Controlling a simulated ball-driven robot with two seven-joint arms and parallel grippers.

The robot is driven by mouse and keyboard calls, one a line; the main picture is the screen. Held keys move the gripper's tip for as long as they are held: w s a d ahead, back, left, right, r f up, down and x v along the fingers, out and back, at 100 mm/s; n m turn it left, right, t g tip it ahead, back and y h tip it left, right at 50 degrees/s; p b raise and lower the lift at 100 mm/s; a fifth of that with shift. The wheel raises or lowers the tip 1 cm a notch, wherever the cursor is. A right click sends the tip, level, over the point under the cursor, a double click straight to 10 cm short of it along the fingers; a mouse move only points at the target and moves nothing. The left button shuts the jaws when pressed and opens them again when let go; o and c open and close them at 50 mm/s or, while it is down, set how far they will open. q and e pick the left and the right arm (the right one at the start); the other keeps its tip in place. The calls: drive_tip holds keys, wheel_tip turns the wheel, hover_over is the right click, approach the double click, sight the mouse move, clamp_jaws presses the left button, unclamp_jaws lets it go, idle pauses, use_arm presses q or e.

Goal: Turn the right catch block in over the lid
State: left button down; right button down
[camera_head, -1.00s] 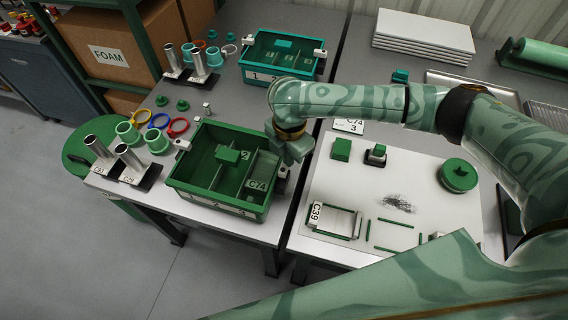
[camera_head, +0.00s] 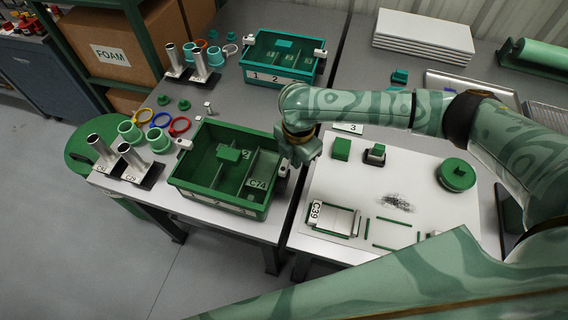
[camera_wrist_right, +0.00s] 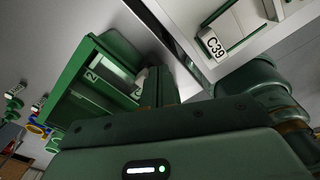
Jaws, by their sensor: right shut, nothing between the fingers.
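The green divided tray (camera_head: 180,182) stands on the left table, with compartments, a green block and a C74 tag in it. I cannot make out a lid over it. The right catch block (camera_head: 284,168) is a small pale piece at the tray's right side, partly hidden by my gripper; its turn is hard to tell. The left catch block (camera_head: 183,144) sits at the tray's back left corner. My right gripper (camera_head: 304,160) is shut and empty, just right of the tray's right wall. The right wrist view shows its fingers (camera_wrist_right: 160,86) beside the tray (camera_wrist_right: 72,72). My left gripper is out of view.
A teal tray (camera_head: 270,78) stands behind. A white board (camera_head: 345,185) with green parts and a C39 tag (camera_head: 316,212) lies to the right, across a gap between tables.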

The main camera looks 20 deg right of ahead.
sight(282, 163)
drive_tip(key=shift+f, duration=0.3)
drive_tip(key=shift+w+a+p, duration=0.15)
drive_tip(key=shift+a+p, duration=0.05)
drive_tip(key=shift+p, duration=0.15)
drive_tip(key=shift+w+a+p, duration=0.5)
drive_tip(key=shift+a+p, duration=0.05)
drive_tip(key=shift+a, duration=0.15)
idle(1.2)
drive_tip(key=shift+a+p, duration=0.55)
drive_tip(key=shift+a, duration=0.1)
idle(0.3)
wheel_tip(282, 163, up, 4)
drive_tip(key=p, duration=0.3)
drive_tip(key=shift+f+p, duration=0.15)
drive_tip(key=shift+p, duration=0.25)
wheel_tip(282, 163, up, 4)
drive_tip(key=p, duration=0.4)
drive_tip(key=shift+f, duration=0.25)
drive_tip(key=shift+d+f, duration=0.1)
drive_tip(key=shift+w, duration=0.1)
